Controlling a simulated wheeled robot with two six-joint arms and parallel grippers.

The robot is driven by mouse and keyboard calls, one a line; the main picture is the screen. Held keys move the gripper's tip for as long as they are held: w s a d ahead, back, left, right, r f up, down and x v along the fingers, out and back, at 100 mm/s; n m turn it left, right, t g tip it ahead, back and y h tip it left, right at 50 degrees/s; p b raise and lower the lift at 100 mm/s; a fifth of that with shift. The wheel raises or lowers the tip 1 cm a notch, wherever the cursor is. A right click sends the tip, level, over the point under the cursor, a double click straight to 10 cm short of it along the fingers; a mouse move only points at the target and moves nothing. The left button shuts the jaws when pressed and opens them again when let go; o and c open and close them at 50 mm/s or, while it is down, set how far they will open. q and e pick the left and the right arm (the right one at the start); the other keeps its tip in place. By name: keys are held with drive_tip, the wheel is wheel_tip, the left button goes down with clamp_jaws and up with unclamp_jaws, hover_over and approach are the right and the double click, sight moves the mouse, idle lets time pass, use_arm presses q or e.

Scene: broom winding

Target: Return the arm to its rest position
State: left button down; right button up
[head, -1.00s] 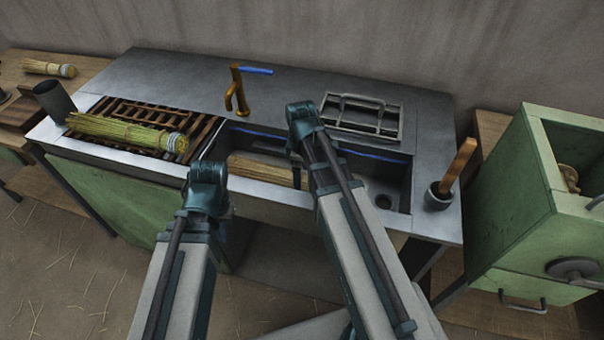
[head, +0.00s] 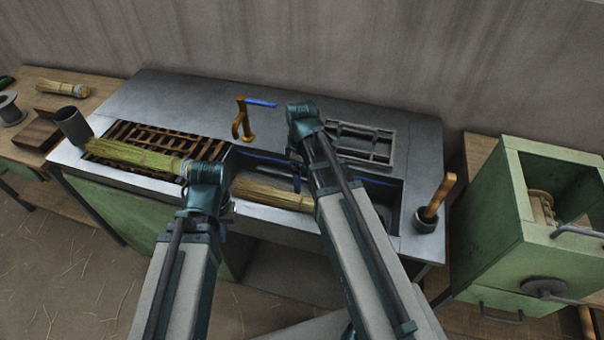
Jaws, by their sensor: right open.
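My left arm comes in from the lower left. Its wrist stands over the front edge of the sink bench, beside the bound end of a straw bundle (head: 130,155) on the slatted rack. Its fingers are hidden behind the wrist, so its jaws cannot be judged. My right arm reaches over the sink basin. My right gripper (head: 297,172) points down at the basin, open, with little of its fingers showing.
A brass tap (head: 241,120) with a blue lever and a metal frame (head: 360,144) stand behind the basin. A dark cup (head: 427,220) with a wooden handle is at right. A green cabinet (head: 490,215) stands further right, and a grey cylinder (head: 72,126) at left.

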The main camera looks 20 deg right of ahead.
idle(0.4)
drive_tip(key=s+a+m, duration=0.2)
drive_tip(key=s+a, duration=0.2)
drive_tip(key=s+a+r+m+p, duration=0.1)
drive_tip(key=s+a+m, duration=0.2)
drive_tip(key=s+a, duration=0.1)
drive_tip(key=s+a+m+h, duration=0.1)
drive_tip(key=s+a+m, duration=0.1)
drive_tip(key=s+a, duration=0.2)
drive_tip(key=shift+s+a+r, duration=0.15)
drive_tip(key=shift+a+r, duration=0.05)
drive_tip(key=shift+a, duration=0.55)
drive_tip(key=shift+d+m, duration=0.1)
drive_tip(key=shift+m, duration=0.2)
